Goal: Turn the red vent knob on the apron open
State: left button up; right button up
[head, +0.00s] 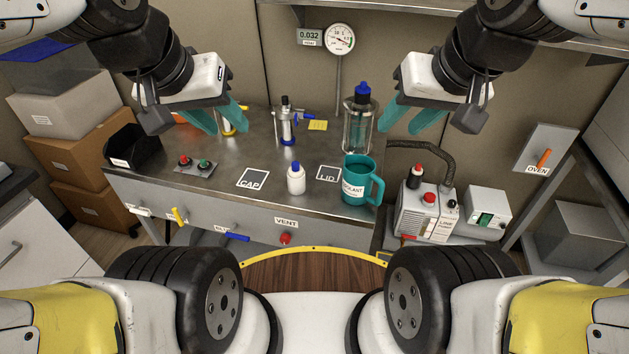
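The red vent knob (285,238) sits on the front apron (195,210) of the metal bench, just below the white VENT label (286,221). My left gripper (220,120) is above the back left of the bench, with its teal fingers apart and nothing between them. My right gripper (408,117) is above the back right of the bench, also with its teal fingers apart and empty. Both grippers are well above and behind the knob, and neither touches it. The knob is in plain view.
A blue handle (234,237) and a yellow handle (179,216) are on the apron left of the knob. On the bench stand a white bottle (296,180), a teal mug (358,181) and a glass vessel (359,125). A pump (428,212) stands at the right.

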aim_at(285, 238)
jog(key=j+z, duration=0.5)
jog(key=j, duration=0.55)
jog(key=k+j, duration=0.1)
jog(key=k, duration=0.4)
jog(key=j, duration=0.5)
jog(key=k+j, duration=0.1)
jog(key=j, duration=0.45)
jog(key=z, duration=0.05)
